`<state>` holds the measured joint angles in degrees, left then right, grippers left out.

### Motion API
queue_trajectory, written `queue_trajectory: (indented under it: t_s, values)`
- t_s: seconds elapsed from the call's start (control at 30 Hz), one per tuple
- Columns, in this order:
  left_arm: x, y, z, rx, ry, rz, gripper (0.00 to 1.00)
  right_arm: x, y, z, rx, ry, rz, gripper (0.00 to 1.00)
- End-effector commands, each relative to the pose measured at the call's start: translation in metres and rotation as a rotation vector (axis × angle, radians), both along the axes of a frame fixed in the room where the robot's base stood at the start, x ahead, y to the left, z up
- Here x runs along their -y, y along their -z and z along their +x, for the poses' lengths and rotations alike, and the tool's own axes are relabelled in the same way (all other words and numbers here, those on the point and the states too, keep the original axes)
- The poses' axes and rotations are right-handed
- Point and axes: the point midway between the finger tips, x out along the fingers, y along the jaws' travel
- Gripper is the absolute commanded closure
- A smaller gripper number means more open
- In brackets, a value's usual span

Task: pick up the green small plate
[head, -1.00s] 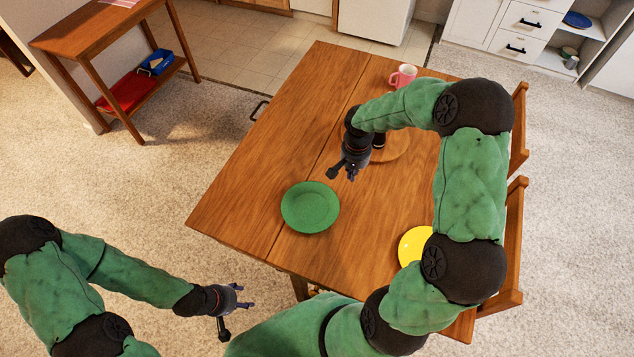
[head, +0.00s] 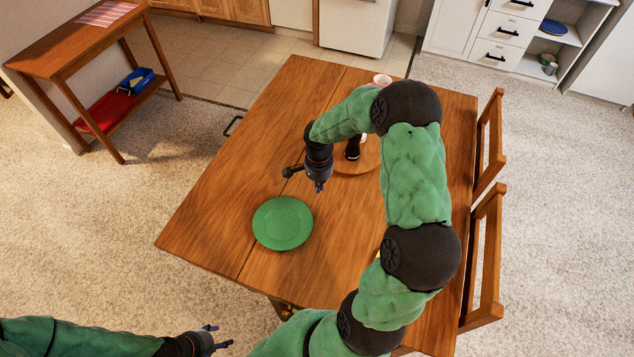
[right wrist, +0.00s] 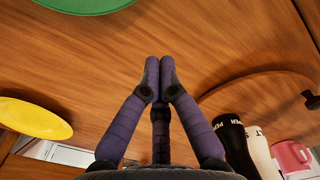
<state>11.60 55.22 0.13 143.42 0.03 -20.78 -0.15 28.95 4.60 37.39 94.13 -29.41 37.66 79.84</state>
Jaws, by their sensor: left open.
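The green small plate (head: 283,223) lies flat on the wooden table, left of its middle. Its edge also shows at the top of the right wrist view (right wrist: 85,3). My right gripper (head: 306,181) is above the table, just beyond the plate's upper right side in the head view. My left gripper (head: 218,338) is open and empty, low at the left, off the table's near edge.
A round wooden board (head: 362,160) holds dark and white shakers (right wrist: 236,145) behind my right gripper. A pink mug (right wrist: 291,156) stands beyond. A yellow plate (right wrist: 32,118) is mostly behind my right arm in the head view. Chairs (head: 487,255) line the table's right side.

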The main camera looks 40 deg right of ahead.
Motion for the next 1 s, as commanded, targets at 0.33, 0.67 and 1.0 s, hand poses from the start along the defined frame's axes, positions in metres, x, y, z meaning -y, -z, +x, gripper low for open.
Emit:
queue_trajectory:
  t_s: [0.33,0.67,1.0]
  values:
    - [0.000,0.019,0.000,-0.001,0.000,0.000,0.44,-0.013,0.051,0.000,0.002,-0.006,0.000,1.00]
    - [0.000,0.024,0.000,0.000,0.000,0.000,0.44,-0.040,0.049,-0.003,0.001,-0.003,0.001,1.00]
    - [0.000,0.024,0.000,0.000,0.000,0.000,0.44,-0.041,0.049,-0.003,0.001,-0.002,0.001,1.00]
